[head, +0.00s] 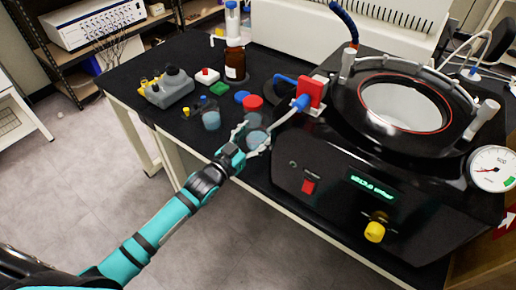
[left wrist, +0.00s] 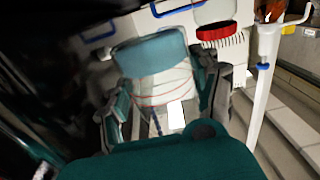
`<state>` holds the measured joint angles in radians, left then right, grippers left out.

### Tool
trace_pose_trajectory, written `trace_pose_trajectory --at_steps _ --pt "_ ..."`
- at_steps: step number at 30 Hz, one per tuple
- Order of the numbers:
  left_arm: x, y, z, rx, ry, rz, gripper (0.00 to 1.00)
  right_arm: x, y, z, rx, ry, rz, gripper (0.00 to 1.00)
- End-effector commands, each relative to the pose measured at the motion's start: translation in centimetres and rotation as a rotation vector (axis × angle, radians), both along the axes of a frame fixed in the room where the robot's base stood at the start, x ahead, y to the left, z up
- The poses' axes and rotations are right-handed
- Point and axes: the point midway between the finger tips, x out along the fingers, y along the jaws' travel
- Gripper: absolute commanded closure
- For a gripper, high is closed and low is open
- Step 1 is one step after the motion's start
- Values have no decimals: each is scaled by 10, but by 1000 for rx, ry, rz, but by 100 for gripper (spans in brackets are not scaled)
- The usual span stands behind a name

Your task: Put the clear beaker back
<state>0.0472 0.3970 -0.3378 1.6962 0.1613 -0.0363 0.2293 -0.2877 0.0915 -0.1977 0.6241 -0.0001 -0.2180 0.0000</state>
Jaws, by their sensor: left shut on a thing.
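My left gripper (head: 254,139) is at the front edge of the black bench, just left of the freeze dryer. It is shut on a clear beaker (head: 257,137), partly covered by the fingers. In the left wrist view the beaker (left wrist: 152,80) sits between the two fingers, with a blue-teal band at one end, thin red lines and a white patch on its clear side. Whether it touches the bench is hard to tell. A second clear vessel with bluish contents (head: 211,120) stands on the bench to the left of the gripper. My right gripper is not in view.
The black freeze dryer (head: 330,205) with its open round chamber (head: 403,105) fills the right side. A red valve part (head: 311,93), a red cap (head: 252,102) and a blue cap (head: 242,97) are close by. A brown bottle (head: 235,65) and grey device (head: 168,88) stand behind.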

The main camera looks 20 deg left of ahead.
Motion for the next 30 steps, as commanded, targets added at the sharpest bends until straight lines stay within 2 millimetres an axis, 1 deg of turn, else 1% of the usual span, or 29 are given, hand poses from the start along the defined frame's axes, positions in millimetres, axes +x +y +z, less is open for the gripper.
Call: trace_pose_trajectory --at_steps 1,3,5,7,10,12,15,19,26,27,30 --pt "0 0 -7 -1 -1 0 76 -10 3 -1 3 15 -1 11" --pt "1 0 -14 -1 -2 1 76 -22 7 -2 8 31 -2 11" --pt "1 0 -19 -1 -3 0 76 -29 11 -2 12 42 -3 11" --pt "0 0 -26 -1 -2 0 76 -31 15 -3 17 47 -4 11" --pt "0 0 -41 0 0 0 76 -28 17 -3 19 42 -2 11" --pt "0 0 -50 0 -1 0 76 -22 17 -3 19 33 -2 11" --pt "0 0 -56 0 -3 0 76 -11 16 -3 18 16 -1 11" --pt "0 0 -56 -1 -5 -1 76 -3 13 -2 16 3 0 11" --pt "0 0 -60 0 -4 0 76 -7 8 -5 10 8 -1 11" --pt "0 0 -60 0 -2 0 32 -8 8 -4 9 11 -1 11" --pt "0 0 -59 0 -2 0 19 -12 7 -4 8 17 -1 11"
